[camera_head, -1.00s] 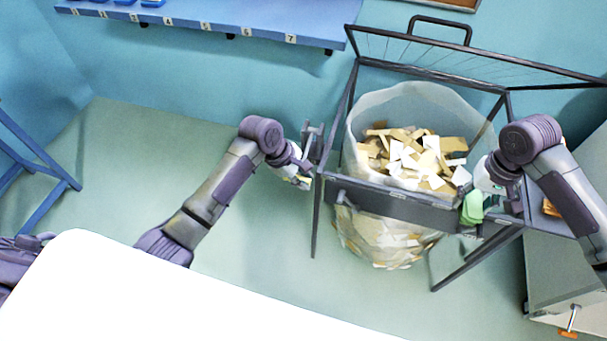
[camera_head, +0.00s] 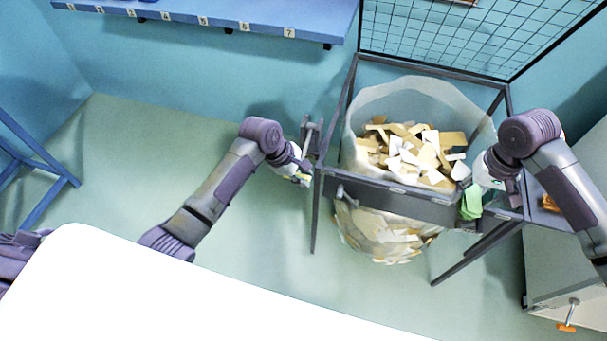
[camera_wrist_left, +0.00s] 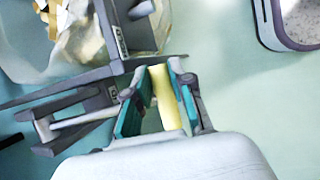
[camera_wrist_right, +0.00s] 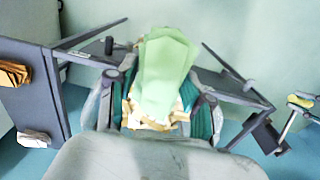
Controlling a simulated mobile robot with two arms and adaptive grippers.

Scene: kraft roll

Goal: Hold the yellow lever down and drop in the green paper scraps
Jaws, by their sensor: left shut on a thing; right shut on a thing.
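My left gripper (camera_head: 302,178) is at the left side of the bag frame. In the left wrist view it (camera_wrist_left: 160,100) is shut on the yellow lever (camera_wrist_left: 165,98). My right gripper (camera_head: 485,192) is at the right front corner of the frame, outside the bag's mouth. It is shut on the green paper scraps (camera_head: 471,202), which also show in the right wrist view (camera_wrist_right: 163,75). The clear bag (camera_head: 388,100) hangs in the dark frame (camera_head: 400,199) and holds many tan and white scraps (camera_head: 410,155). The mesh lid (camera_head: 450,40) stands raised at the back.
A blue numbered shelf (camera_head: 250,25) runs along the back wall. A side shelf at the right of the frame holds orange-brown scraps (camera_wrist_right: 12,74) and a whitish pile (camera_wrist_right: 35,138). A grey cabinet (camera_head: 560,270) stands at the right.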

